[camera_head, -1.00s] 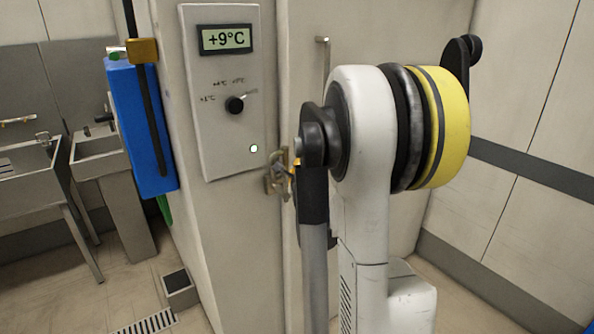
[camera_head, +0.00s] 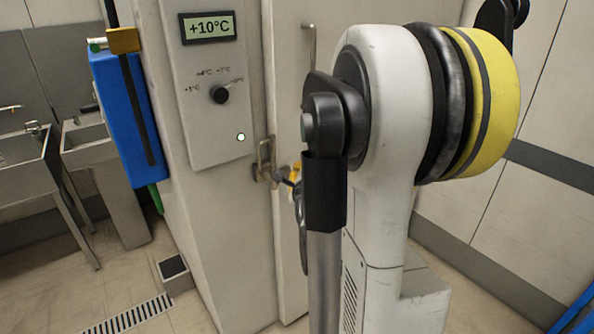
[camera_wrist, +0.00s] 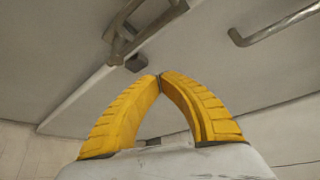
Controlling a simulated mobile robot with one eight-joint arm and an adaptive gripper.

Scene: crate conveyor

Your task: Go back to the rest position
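My arm stands in front of a pale cabinet door (camera_head: 286,100) in the head view. My gripper (camera_head: 291,177) shows only as a small yellow patch beside the arm, just right of the metal latch (camera_head: 264,160); most of it is hidden. In the wrist view the two yellow fingers of my gripper (camera_wrist: 160,77) meet at their tips with nothing seen between them. The latch (camera_wrist: 145,30) and a bar handle (camera_wrist: 285,22) lie beyond the fingers, apart from them in the picture.
A panel (camera_head: 213,150) carries a display (camera_head: 208,27) reading +10°C, a dark knob (camera_head: 219,95) and a lit dot. A blue box (camera_head: 125,120) hangs at the cabinet's left side. Sinks (camera_head: 25,165) stand far left. Floor shows at lower left, with a drain grate (camera_head: 130,315).

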